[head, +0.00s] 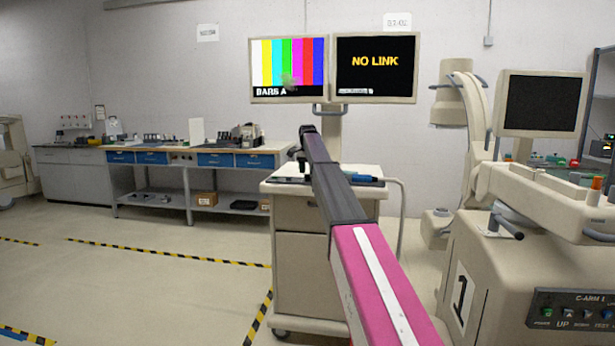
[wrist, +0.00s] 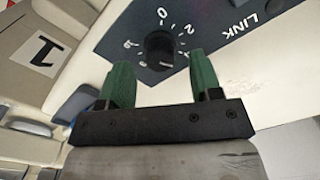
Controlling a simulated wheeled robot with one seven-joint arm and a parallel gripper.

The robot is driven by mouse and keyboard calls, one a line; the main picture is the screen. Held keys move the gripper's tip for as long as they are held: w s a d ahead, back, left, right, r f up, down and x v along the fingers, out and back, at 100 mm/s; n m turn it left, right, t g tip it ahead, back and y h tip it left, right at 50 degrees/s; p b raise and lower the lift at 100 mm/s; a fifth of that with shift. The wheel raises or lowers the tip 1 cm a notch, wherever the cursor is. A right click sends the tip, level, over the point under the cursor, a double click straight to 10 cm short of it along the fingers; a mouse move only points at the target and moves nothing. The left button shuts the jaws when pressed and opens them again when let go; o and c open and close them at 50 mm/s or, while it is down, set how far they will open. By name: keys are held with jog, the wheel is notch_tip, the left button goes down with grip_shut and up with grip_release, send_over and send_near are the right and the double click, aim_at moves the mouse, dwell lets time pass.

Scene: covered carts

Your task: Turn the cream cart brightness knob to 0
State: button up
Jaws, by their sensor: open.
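The cream cart (head: 313,262) stands mid-picture in the head view, carrying two monitors. My arm reaches over it, and the fingers cannot be made out there. In the wrist view, the round black knob (wrist: 158,50) sits on a dark panel (wrist: 115,42). White numbers ring it: 0 above, 2 at upper right, 8 at left. Where its pointer stands is hard to tell. My gripper (wrist: 161,74) is open, with its two green fingers apart below the knob, one to each side. The knob is not held; contact cannot be seen.
The left monitor (head: 289,68) shows colour bars; the right monitor (head: 375,68) reads NO LINK. A cream C-arm machine (head: 490,265) stands close on the right. A workbench (head: 200,155) lines the back wall. Open floor with striped tape lies to the left.

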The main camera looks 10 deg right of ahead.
jog(key=shift+f, duration=1.25)
jog(key=c, duration=0.9)
jog(key=shift+c, duration=0.2)
jog(key=shift+n, duration=0.5)
jog(key=n, duration=0.4)
jog(key=shift+n, duration=0.4)
jog(key=n, duration=1)
jog(key=shift+n, duration=0.4)
jog(key=n, duration=0.4)
jog(key=shift+n, duration=0.3)
